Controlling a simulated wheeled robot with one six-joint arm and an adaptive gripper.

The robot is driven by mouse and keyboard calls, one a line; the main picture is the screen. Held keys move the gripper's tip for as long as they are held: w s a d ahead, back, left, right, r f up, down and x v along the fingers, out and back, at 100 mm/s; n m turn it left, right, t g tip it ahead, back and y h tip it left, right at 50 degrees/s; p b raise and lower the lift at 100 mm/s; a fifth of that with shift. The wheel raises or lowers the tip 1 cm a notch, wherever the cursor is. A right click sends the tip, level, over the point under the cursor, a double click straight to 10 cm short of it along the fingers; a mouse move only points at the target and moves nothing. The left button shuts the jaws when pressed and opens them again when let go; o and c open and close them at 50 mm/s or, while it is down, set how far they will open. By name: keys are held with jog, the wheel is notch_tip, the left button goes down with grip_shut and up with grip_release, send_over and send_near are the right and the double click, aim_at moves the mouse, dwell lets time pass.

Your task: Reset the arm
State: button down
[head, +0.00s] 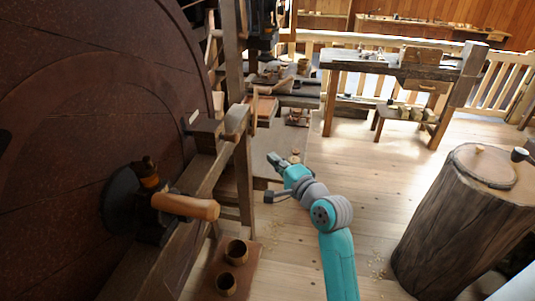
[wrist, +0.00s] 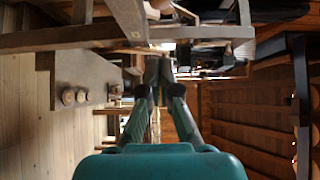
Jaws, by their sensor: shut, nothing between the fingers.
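My teal and grey arm reaches up from the bottom of the head view, with my gripper (head: 277,160) at its far end, pointing left over the floor beside the wooden lathe frame. In the wrist view my gripper (wrist: 159,75) shows its two fingers brought together, with nothing held between them. The wrist view is turned on its side. No task object is named, and no object appears in contact with the fingers.
A large dark wheel (head: 80,110) and a turned wooden piece (head: 185,206) stand at left. Two wooden cups (head: 236,252) sit low beside the frame. A tree-trunk block (head: 455,225) stands at right. A workbench (head: 400,68) is at the back. The middle floor (head: 365,180) is clear.

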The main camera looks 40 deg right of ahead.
jog(key=shift+s+a, duration=0.1)
jog(key=shift+s, duration=0.3)
jog(key=s+a+f+n+g, duration=0.2)
jog(key=s+a+f+n, duration=0.5)
jog(key=s+a+f, duration=0.85)
jog(key=s+a+n, duration=0.2)
jog(key=s+n, duration=0.2)
jog(key=s, duration=0.5)
jog(key=s+a+n+y, duration=0.1)
jog(key=s+n, duration=0.3)
jog(key=s, duration=0.4)
jog(key=s+a+n+g+y, duration=0.1)
jog(key=s+a+n, duration=0.3)
jog(key=s, duration=0.5)
jog(key=shift+s+f, duration=0.35)
jog(key=shift+f, duration=0.05)
